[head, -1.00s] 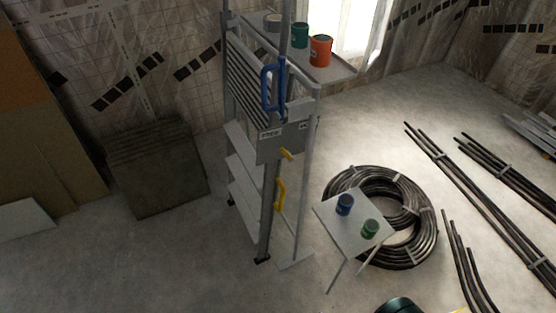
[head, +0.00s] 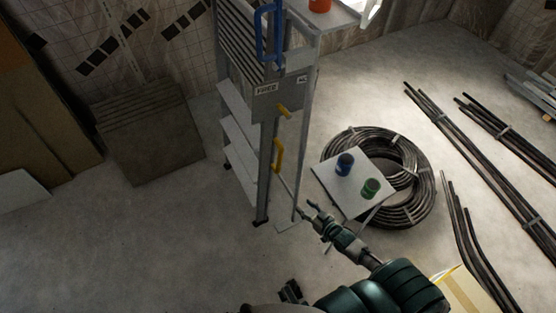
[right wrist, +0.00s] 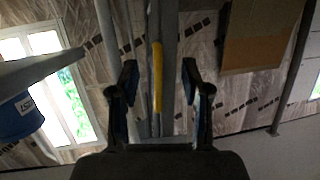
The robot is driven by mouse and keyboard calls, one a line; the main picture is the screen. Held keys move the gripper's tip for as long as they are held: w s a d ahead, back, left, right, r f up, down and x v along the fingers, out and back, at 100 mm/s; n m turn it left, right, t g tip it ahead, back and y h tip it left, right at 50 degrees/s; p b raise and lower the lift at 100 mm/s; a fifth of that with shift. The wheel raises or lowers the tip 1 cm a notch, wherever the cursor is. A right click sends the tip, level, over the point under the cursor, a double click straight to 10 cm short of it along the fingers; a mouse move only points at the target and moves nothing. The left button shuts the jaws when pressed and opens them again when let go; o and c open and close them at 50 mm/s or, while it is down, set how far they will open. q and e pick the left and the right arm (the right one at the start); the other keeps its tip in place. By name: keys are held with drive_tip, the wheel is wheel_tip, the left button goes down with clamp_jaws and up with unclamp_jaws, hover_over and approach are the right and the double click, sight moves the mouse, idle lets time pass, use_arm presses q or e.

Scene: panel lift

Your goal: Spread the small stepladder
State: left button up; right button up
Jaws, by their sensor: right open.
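The grey stepladder (head: 264,165) stands upright in the middle of the head view, its treads on the left side and its legs close together. It has a blue handle (head: 264,35) high up, a yellow handle (head: 278,155) lower down and a small yellow lever (head: 283,111) between them. My right gripper (head: 309,208) is open and empty, in front of and below the yellow handle. In the right wrist view, the yellow handle (right wrist: 157,75) shows between the open fingers (right wrist: 160,75), apart from them. A dark part (head: 290,292) at the bottom may be my left gripper; its jaws are unclear.
A small white table (head: 340,187) with a blue can (head: 345,163) and a green can (head: 370,188) stands right of the ladder, by a black cable coil (head: 425,190). Black pipes (head: 480,170) lie at right. Stacked panels (head: 150,130) lean at left.

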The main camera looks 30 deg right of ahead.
drive_tip(key=w+d+r+t+y, duration=0.1)
drive_tip(key=w+d+r+t, duration=0.15)
drive_tip(key=r, duration=0.55)
drive_tip(key=b, duration=0.3)
approach(279, 161)
drive_tip(key=w+f, duration=0.3)
drive_tip(key=w, duration=0.4)
drive_tip(key=w+a+t, duration=0.1)
drive_tip(key=w, duration=0.1)
drive_tip(key=shift+w+a+r+b, duration=0.1)
drive_tip(key=shift+w+a+b, duration=0.05)
drive_tip(key=shift+w+b, duration=0.2)
drive_tip(key=shift+w+a+r, duration=0.1)
drive_tip(key=shift+w+a, duration=0.1)
drive_tip(key=shift+w, duration=0.3)
use_arm(q)
wheel_tip(279, 161, up, 10)
drive_tip(key=w+t, duration=0.2)
drive_tip(key=shift+w+d, duration=0.2)
drive_tip(key=shift+d, duration=0.05)
use_arm(e)
clamp_jaws()
